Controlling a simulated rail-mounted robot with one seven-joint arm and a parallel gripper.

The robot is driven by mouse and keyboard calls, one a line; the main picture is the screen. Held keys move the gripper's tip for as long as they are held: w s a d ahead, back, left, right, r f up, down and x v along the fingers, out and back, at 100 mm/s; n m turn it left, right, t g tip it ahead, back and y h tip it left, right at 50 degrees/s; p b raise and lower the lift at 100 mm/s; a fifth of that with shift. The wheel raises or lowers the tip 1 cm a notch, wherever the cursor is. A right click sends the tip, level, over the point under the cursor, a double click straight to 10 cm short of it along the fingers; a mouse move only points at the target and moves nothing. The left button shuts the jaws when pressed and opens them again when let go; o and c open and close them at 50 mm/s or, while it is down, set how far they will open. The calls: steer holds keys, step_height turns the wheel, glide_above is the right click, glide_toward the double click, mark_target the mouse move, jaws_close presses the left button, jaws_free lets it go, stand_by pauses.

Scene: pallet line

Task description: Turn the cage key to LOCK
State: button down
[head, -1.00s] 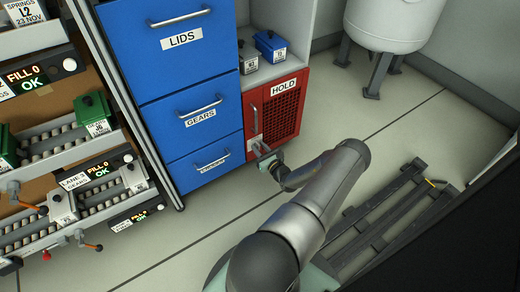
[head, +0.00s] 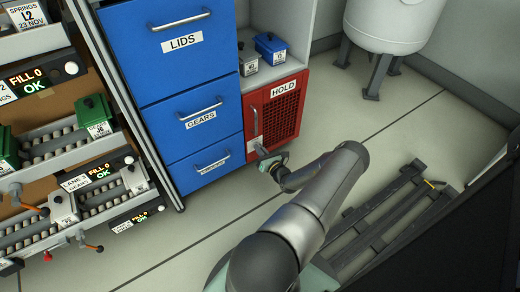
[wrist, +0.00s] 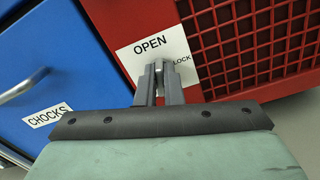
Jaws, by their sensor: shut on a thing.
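The red cage (head: 282,115) labelled HOLD stands beside the blue drawers. In the wrist view its red door (wrist: 115,20) carries a white plate (wrist: 135,55) marked OPEN at the top and LOCK at the right. My gripper (wrist: 159,72) is in front of this plate with its fingers close together, shut on the cage key (wrist: 159,66). Only a small light part of the key shows between the fingertips, just below the word OPEN, so its exact angle is hard to tell. In the head view my gripper (head: 262,153) is at the cage's lower left corner.
Blue drawers labelled LIDS, GEARS and CHOCKS (head: 190,120) stand directly left of the cage. Small bins (head: 270,45) sit on the shelf above it. A dark pallet (head: 385,220) lies on the floor to the right. The floor before the cage is otherwise clear.

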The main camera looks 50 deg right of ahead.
steer(key=shift+f+m, duration=0.15)
steer(key=shift+m, duration=3.4)
steer(key=shift+f+m, duration=0.1)
steer(key=shift+m, duration=3.75)
steer(key=c, duration=1.6)
jaws_free()
steer(key=shift+o, duration=0.2)
steer(key=p+v, duration=0.4)
steer(key=v, duration=1.3)
steer(key=shift+s, duration=0.25)
